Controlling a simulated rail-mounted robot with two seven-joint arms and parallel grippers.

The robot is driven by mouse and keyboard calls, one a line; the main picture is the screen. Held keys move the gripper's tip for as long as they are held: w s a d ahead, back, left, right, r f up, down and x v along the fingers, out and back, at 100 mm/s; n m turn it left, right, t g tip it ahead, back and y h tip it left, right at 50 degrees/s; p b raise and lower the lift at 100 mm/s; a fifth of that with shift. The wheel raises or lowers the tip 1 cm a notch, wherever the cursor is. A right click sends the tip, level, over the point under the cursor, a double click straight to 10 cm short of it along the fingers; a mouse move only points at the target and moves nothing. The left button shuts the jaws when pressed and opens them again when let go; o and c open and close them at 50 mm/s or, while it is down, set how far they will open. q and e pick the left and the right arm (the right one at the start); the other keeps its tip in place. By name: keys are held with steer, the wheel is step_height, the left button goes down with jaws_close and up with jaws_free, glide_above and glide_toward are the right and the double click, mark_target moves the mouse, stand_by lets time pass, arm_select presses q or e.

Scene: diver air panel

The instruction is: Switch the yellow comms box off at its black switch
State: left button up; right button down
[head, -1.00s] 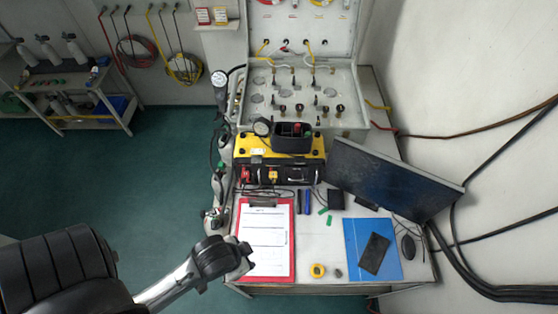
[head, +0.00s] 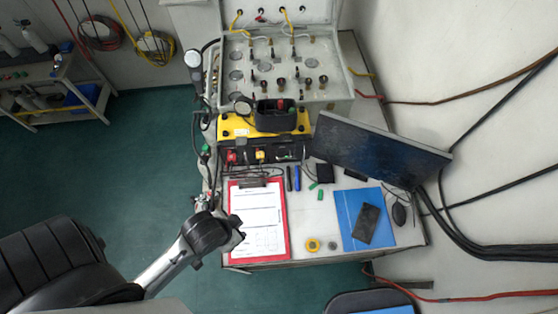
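The yellow comms box (head: 236,126) stands at the back left of the desk, below the open panel case. Its dark front (head: 268,158) faces me and carries a red part at the left and a yellow part in the middle. The black switch is too small to tell apart from the dark front. My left gripper (head: 236,232) is at the left edge of the clipboard, well in front of the box and apart from it. Its fingers are too small and dark to show whether they are open. My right gripper is not in view.
A black holder (head: 283,117) sits at the box's top right. A tilted monitor (head: 380,150) stands to its right. A red clipboard (head: 286,245), pens, a blue folder (head: 350,236), a mouse (head: 399,214) and a yellow tape measure (head: 312,245) lie on the desk. A chair (head: 345,302) shows below.

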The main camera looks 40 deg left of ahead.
arm_select(q)
steer(key=shift+a, duration=0.15)
steer(key=c, duration=0.7)
jaws_close()
steer(key=shift+d, duration=0.2)
steer(key=shift+a, duration=0.15)
